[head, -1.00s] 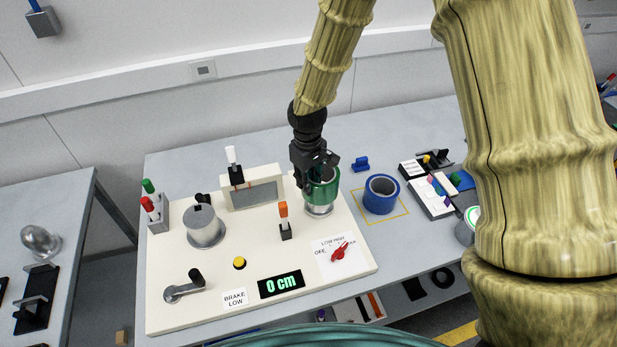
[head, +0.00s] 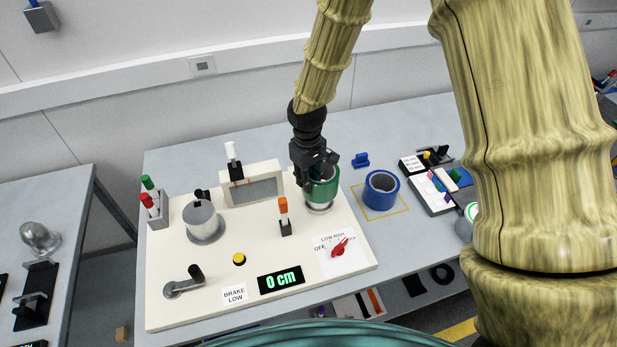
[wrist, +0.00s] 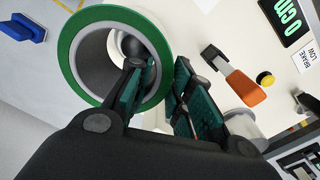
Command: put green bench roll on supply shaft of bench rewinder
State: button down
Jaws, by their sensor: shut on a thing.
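The green bench roll (head: 322,187) is upright at the right rear of the cream bench rewinder (head: 215,275). My gripper (wrist: 165,95) is shut on its wall, with one finger inside the core and the other outside. In the wrist view the green roll (wrist: 72,62) shows its green rim and grey core. The metal supply shaft (wrist: 131,46) shows inside the core, so the roll appears to be around it. In the head view a silver base (head: 319,208) shows just below the roll. Whether the roll rests fully on it I cannot tell.
A blue roll (head: 381,190) stands on the table in a yellow outline, right of the rewinder. An orange-topped lever (head: 284,215), a red knob (head: 339,247) and a silver drum (head: 203,222) stand on the rewinder. A blue clip-like piece (head: 361,160) lies behind.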

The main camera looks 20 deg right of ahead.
jog(key=shift+f+b, duration=1.2)
jog(key=shift+f, duration=1.4)
jog(key=c, duration=1.2)
grip_release()
notch_tip(320, 180, up, 12)
jog(key=shift+a+r, duration=0.1)
jog(key=shift+s, duration=0.1)
